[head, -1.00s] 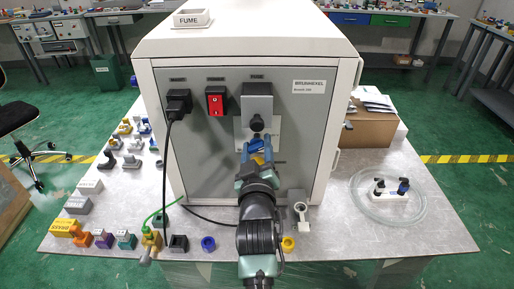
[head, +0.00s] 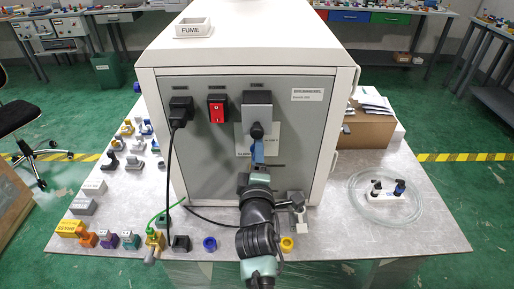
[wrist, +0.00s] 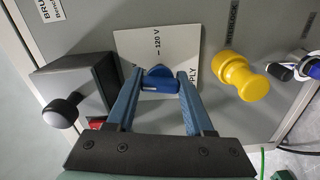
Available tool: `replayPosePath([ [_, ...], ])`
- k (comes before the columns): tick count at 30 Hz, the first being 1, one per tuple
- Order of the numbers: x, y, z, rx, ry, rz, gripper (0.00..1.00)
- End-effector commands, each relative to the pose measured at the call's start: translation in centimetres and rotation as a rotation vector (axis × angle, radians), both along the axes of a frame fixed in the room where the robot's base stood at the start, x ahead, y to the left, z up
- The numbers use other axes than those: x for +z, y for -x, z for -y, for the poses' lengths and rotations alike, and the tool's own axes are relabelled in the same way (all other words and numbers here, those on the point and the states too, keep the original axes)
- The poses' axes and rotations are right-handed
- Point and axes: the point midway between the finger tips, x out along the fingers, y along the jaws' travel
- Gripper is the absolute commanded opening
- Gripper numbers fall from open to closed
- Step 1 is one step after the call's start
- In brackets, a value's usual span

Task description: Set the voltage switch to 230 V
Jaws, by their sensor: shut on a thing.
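The voltage switch (wrist: 160,82) is a small blue knob on a white label plate (wrist: 130,45) on the machine's grey front panel. "120 V" and part of "SUPPLY" are readable on the plate; a 230 V mark is not visible. My gripper (wrist: 160,78) has its two blue fingers on either side of the knob and is shut on it. The plate's print stands sideways in the wrist view. In the head view my gripper (head: 258,150) is at the panel below the grey box, hiding the switch. Which mark the knob points to I cannot tell.
Above the plate is a grey box (head: 257,112) with a black knob (wrist: 60,110). A red rocker switch (head: 217,109) and a black plug (head: 180,108) with its cable are to the left. A yellow cylinder (wrist: 240,76) projects from the panel near my gripper.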

Motion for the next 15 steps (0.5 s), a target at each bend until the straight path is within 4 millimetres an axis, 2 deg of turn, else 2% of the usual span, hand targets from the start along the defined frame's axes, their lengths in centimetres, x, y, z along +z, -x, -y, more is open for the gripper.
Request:
replayPosePath([
  [6,0.07,0.01,0.0,0.0,0.114,-0.001,0.0],
  [15,-0.03,0.01,-0.02,0.0,0.183,0.0,0.0],
])
